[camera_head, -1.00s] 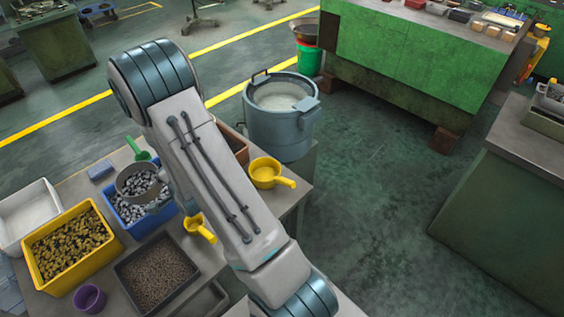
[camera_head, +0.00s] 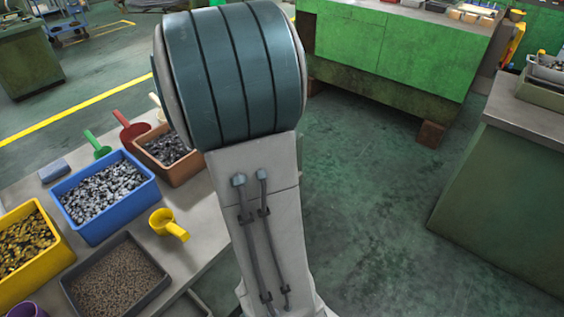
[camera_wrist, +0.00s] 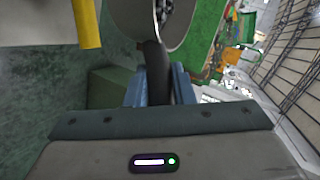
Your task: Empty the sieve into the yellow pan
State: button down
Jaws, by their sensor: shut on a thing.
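In the wrist view the sieve (camera_wrist: 128,18) is a grey round bowl, cut off by the top edge, with some grey metal pieces showing in it. My gripper (camera_wrist: 159,82) is shut on its dark handle (camera_wrist: 156,62), between two blue fingers. To its upper left, a yellow handle (camera_wrist: 87,24) shows, probably the yellow pan's; the pan's bowl is out of frame there. In the head view my arm covers the place where the pan stood, and my gripper and the sieve are hidden too.
The bench (camera_head: 205,205) holds a blue bin (camera_head: 88,232) of grey pieces, a brown bin (camera_head: 182,172), a yellow bin (camera_head: 50,262), a dark tray (camera_head: 155,287) and a small yellow scoop (camera_head: 163,221).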

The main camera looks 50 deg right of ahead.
jog(key=shift+s+d+f+m+g, duration=0.15)
jog(key=shift+s+f+g, duration=0.1)
jog(key=shift+s, duration=0.25)
jog(key=shift+s+d+f+m+g, duration=0.15)
jog(key=shift+s+f, duration=0.05)
jog(key=shift+s, duration=0.25)
jog(key=shift+r, duration=0.1)
jog(key=n+p, duration=0.1)
jog(key=p, duration=0.1)
jog(key=w+n+g+h+p, duration=0.1)
jog(key=p, duration=0.1)
jog(key=shift+a+r+g, duration=0.2)
jog(key=shift+r+g, duration=0.1)
jog(key=w+a+r+n+g+h+p, duration=0.2)
jog(key=w+a+n+h+p, duration=0.3)
jog(key=w+n+p, duration=0.4)
jog(key=shift+w+a+n+h, duration=0.25)
jog(key=shift+w+n+h, duration=0.35)
jog(key=shift+w, duration=0.5)
jog(key=shift+r, duration=0.1)
